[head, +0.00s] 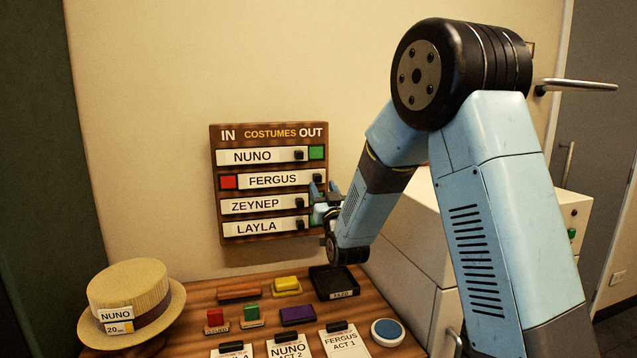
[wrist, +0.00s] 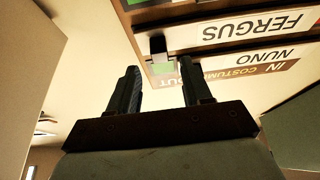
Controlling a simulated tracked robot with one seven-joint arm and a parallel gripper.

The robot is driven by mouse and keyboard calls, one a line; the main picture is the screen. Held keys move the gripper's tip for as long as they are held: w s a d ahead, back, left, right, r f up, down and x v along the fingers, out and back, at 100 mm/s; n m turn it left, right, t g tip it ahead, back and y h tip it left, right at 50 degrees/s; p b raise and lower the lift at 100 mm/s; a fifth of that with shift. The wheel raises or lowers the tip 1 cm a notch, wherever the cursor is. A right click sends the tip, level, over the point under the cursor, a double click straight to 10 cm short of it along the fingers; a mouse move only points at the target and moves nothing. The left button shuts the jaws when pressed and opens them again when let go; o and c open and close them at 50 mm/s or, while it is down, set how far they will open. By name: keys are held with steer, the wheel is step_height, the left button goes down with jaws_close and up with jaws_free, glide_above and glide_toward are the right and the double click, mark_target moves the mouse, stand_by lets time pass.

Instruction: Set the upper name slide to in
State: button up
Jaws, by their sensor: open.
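The name board (head: 216,190) hangs on the wall, with IN at its left and OUT at its right. Its top slide, NUNO (head: 255,156), sits to the left, with a black knob (head: 299,155) near its right end and a green patch (head: 317,153) bare at the right. Below it, the FERGUS slide (head: 270,180) sits to the right, with a red patch (head: 229,183) bare at the left. My gripper (head: 325,187) is open and empty at the board's right edge, close to the FERGUS knob. The wrist view (wrist: 158,66) shows a black knob (wrist: 158,47) beyond the fingertips, apparently the FERGUS one.
The ZEYNEP (head: 256,205) and LAYLA (head: 256,227) slides sit lower, both to the left. The table below holds a straw hat (head: 130,290), a black tray (head: 338,283), stamps, name cards and a blue round pad (head: 387,332). A pale cabinet (head: 420,225) stands at right.

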mark_target(319, 179)
steer(key=shift+x, duration=2.2)
steer(key=shift+c, duration=0.5)
jaws_close()
